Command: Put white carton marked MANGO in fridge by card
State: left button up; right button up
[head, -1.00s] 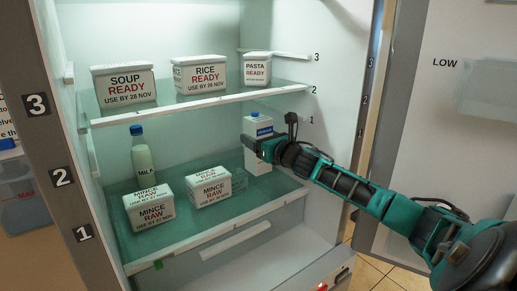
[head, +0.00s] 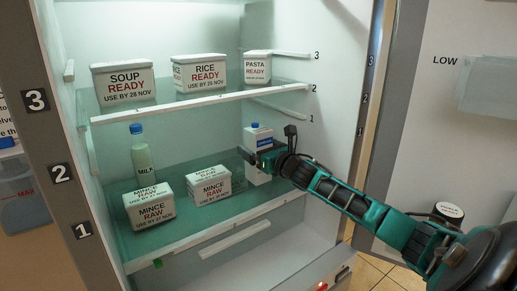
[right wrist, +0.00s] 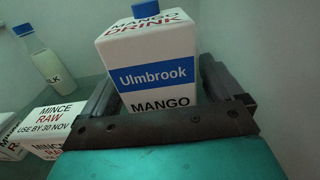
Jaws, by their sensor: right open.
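The white carton marked MANGO (right wrist: 158,62), with a blue cap and a blue Ulmbrook band, stands upright on the fridge's lower glass shelf at the right; it also shows in the head view (head: 259,138). My right gripper (head: 256,160) is open around the carton, with one finger on each side of it. In the right wrist view the open jaws (right wrist: 160,95) show small gaps beside the carton. The gripper hides part of the carton in the head view. My left gripper is not in view.
Left of the carton on the lower shelf (head: 190,243) stand MINCE RAW tubs (head: 151,212) and a milk bottle (head: 141,160). The fridge wall is close on the right.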

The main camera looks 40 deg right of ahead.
jog(key=shift+r, duration=0.1)
jog(key=s+a, duration=0.1)
jog(key=s, duration=1.1)
jog(key=shift+a, duration=0.15)
dwell(0.6)
